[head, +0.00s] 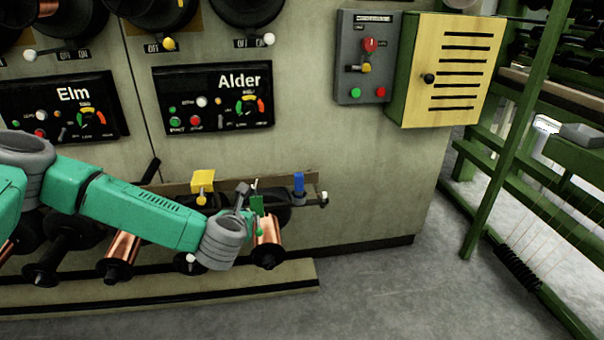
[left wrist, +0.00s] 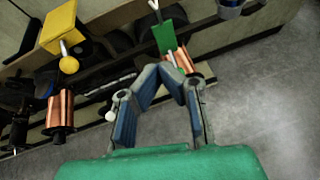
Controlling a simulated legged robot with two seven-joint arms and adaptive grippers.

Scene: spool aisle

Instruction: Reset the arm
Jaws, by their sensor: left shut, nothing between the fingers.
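My left arm comes in from the left in the head view, and its gripper (head: 244,194) is in front of the lower rail of the machine. In the left wrist view the gripper (left wrist: 170,72) is shut and empty, its fingertips together just below a green plate (left wrist: 165,38). The green plate (head: 257,205) also shows in the head view beside the fingers; I cannot tell whether they touch. A yellow block (head: 203,180) with a yellow knob is left of it, and a blue block (head: 298,182) is to its right. My right gripper is not in view.
Copper spools (head: 122,252) sit along the machine's foot below the rail. Panels marked Elm (head: 68,108) and Alder (head: 213,98) are above. A grey switch box (head: 365,60) and yellow cabinet (head: 450,70) are right. Floor (head: 400,285) is clear; a green frame (head: 500,170) stands far right.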

